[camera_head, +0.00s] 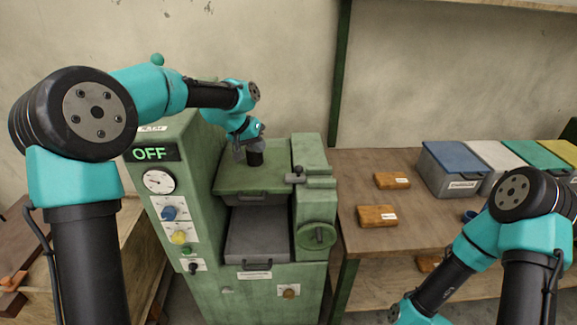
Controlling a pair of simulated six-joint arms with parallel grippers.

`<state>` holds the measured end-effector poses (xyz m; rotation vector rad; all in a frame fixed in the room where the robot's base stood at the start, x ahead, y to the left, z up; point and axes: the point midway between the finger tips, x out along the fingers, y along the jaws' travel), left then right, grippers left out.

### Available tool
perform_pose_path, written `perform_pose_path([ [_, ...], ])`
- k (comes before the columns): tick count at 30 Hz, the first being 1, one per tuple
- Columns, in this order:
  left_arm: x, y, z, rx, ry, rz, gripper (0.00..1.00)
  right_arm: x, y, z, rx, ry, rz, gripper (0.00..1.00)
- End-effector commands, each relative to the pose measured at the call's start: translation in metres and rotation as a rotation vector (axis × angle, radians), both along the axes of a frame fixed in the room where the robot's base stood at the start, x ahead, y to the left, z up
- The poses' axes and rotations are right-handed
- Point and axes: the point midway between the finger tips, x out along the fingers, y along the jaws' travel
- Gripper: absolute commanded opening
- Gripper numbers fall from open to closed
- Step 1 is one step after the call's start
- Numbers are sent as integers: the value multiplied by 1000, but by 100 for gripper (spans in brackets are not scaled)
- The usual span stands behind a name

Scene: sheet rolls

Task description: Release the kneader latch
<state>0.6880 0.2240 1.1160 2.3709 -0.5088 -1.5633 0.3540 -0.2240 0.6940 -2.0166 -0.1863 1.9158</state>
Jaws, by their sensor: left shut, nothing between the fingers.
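The kneader is a green machine (262,293) with a lit OFF display (156,153) on its left panel. Its green lid (240,180) is down on top, above a grey front opening (258,236). A small grey lever-like part (296,174), which looks like the latch, sits at the lid's right edge beside a green block. My left gripper (255,158) is shut and empty, pointing down over the back of the lid, left of that part. I cannot tell whether it touches the lid. My right arm is at the lower right, its gripper outside the view.
The machine's panel has a gauge (159,182), a blue knob (169,213) and a yellow knob (179,237). A green handwheel (317,235) is at the front right. The brown table at right holds two wooden blocks (391,181) (377,216) and several lidded bins (452,168).

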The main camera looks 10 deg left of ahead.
Motion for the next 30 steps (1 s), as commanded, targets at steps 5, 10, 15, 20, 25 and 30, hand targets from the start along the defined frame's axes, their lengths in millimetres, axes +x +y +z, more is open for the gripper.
perform_pose_path([
  [5,0,-1,-1,0,1,0,0,0,0,0,0,0,0,80],
  [10,4,-5,-10,-1,2,0,0,0,0,0,0,0,0,80],
  [15,12,-15,-29,-1,3,-1,0,0,0,0,0,0,0,80],
  [20,22,-27,-52,-1,3,-1,0,0,0,0,0,0,0,80],
  [25,32,-39,-76,-1,2,0,0,0,0,0,0,0,0,80],
  [30,36,-60,-87,0,0,-2,0,0,0,0,0,0,0,80],
])
